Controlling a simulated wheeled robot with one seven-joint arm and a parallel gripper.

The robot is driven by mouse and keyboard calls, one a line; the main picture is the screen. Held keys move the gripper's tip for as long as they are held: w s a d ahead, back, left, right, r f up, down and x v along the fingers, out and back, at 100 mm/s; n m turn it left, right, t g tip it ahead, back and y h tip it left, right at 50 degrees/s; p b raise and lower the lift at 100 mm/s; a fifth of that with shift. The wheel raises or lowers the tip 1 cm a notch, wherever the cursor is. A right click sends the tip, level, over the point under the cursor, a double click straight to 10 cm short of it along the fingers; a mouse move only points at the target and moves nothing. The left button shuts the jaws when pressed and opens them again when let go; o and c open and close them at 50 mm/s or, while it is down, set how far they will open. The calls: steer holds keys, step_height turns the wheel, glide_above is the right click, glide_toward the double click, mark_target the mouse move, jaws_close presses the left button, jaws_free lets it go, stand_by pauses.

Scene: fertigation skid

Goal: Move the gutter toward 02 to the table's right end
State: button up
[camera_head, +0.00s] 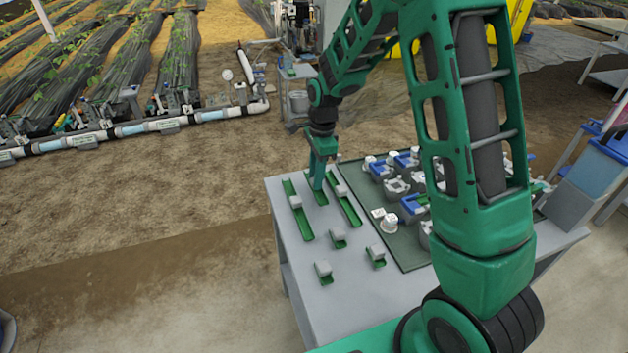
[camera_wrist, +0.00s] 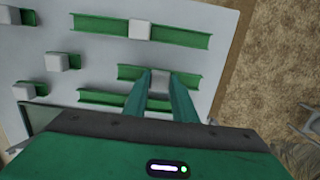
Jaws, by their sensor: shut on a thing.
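My gripper (camera_head: 317,186) points down at the far left part of the grey table. In the wrist view its fingers (camera_wrist: 160,86) are shut on the grey block of a short green gutter (camera_wrist: 127,73). That gutter also shows in the head view (camera_head: 322,200), partly hidden by the gripper. A longer green gutter (camera_head: 304,226) with a grey block lies to its left, and another (camera_head: 350,210) lies to its right. Shorter green pieces with grey blocks (camera_head: 338,240) (camera_head: 324,275) (camera_head: 376,258) lie nearer on the table. I cannot read any 02 label.
A dark green mat (camera_head: 408,256) with blue and grey fittings and white caps covers the table's middle. Bare grey tabletop (camera_head: 350,305) lies at the near left. My arm hides much of the right side. A blue and grey container (camera_head: 590,175) stands at the right.

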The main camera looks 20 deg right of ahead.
steer(key=shift+f, duration=0.8)
steer(key=o, duration=1.1)
steer(key=shift+f, duration=0.1)
step_height(320, 180, up, 12)
steer(key=d, duration=0.1)
steer(key=s+d+r+n, duration=0.3)
steer(key=s+d, duration=0.3)
steer(key=s, duration=0.2)
steer(key=s+d+r+n, duration=0.2)
steer(key=s+d+r, duration=0.1)
steer(key=s+d, duration=0.4)
steer(key=s+d+n, duration=0.1)
steer(key=s+n, duration=0.1)
steer(key=s, duration=0.4)
steer(key=s+d+n, duration=0.1)
steer(key=s+n, duration=0.1)
steer(key=s, duration=0.5)
steer(key=s+d+n, duration=0.1)
steer(key=s+n, duration=0.1)
steer(key=s, duration=0.5)
steer(key=shift+s+d+f+n+h, duration=0.1)
steer(key=shift+s+f+n+h, duration=0.1)
steer(key=shift+f+n+h, duration=0.15)
